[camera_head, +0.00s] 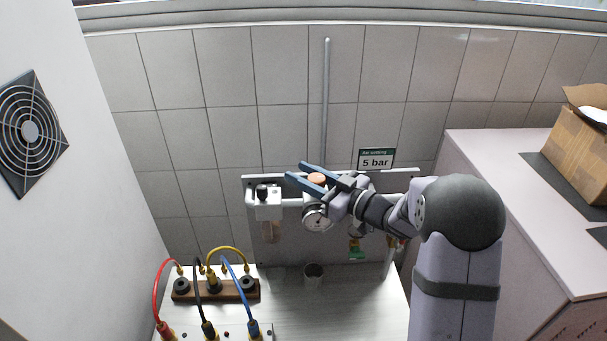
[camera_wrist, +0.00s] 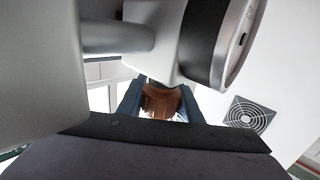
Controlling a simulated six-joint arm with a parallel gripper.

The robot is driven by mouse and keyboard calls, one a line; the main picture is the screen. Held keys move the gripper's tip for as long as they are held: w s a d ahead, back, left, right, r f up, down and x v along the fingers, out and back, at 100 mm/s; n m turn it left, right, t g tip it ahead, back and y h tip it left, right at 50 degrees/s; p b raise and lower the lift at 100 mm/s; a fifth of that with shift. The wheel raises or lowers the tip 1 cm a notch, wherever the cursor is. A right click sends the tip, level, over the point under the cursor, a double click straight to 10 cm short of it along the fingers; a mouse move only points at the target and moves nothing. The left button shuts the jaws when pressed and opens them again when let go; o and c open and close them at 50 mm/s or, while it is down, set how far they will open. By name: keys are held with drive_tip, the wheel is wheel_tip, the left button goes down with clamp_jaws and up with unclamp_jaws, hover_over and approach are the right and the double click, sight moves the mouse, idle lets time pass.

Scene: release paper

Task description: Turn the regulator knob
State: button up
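The regulator knob (camera_head: 317,178) is an orange-brown cap on top of the regulator, above a round pressure gauge (camera_head: 317,218). My gripper (camera_head: 295,169) reaches in from the right, with one blue finger on each side of the knob. The wrist view also shows the knob (camera_wrist: 160,103) between the two fingers, with its ribbed side visible. I cannot tell whether the fingers press on the knob or stand slightly apart from it. The fingers partly hide the knob in the head view.
A white valve block with a black knob (camera_head: 266,200) stands left of the regulator on the same pipe. A "5 bar" sign (camera_head: 377,160) is behind. Cables and sockets (camera_head: 215,289) are at the lower left. A cardboard box (camera_head: 580,146) sits on the right counter.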

sight(324, 184)
drive_tip(key=c, duration=0.4)
drive_tip(key=shift+s+a+n+g+y, duration=0.15)
drive_tip(key=shift+s+n+g+y, duration=0.05)
drive_tip(key=shift+n+g+y, duration=0.55)
drive_tip(key=o, duration=1.1)
drive_tip(key=shift+c, duration=0.2)
drive_tip(key=b+v, duration=0.2)
drive_tip(key=v, duration=0.4)
drive_tip(key=shift+b, duration=0.4)
drive_tip(key=shift+s+d+r, duration=0.1)
drive_tip(key=shift+s+d, duration=0.25)
drive_tip(key=shift+d, duration=0.25)
